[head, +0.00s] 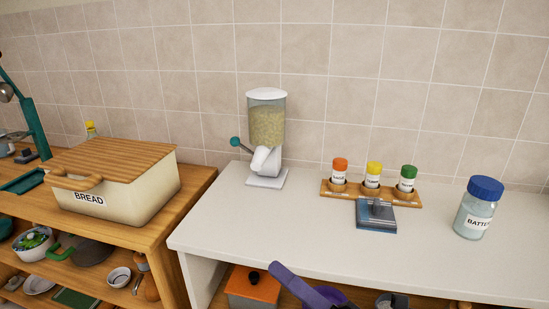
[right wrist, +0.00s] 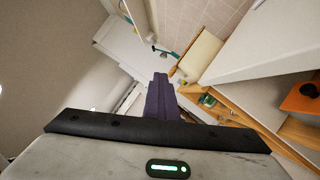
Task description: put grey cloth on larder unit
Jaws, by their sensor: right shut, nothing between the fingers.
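I cannot make out a grey cloth in either view. I cannot tell which piece of furniture is the larder unit; a white-topped unit (head: 300,225) stands on the right and a wooden one (head: 145,232) on the left. My right gripper (head: 300,283), with purple fingers, is at the bottom of the head view, in front of the white unit's open shelf. In the right wrist view its fingers (right wrist: 161,85) are together and hold nothing. My left gripper is not in view.
On the white top are a grain dispenser (head: 266,135), a spice rack (head: 330,190), a blue-grey square item (head: 376,217) and a blue-lidded jar (head: 477,208). A bread bin (head: 120,185) stands on the wooden unit. An orange-lidded box (head: 252,285) is below. The white top's front is clear.

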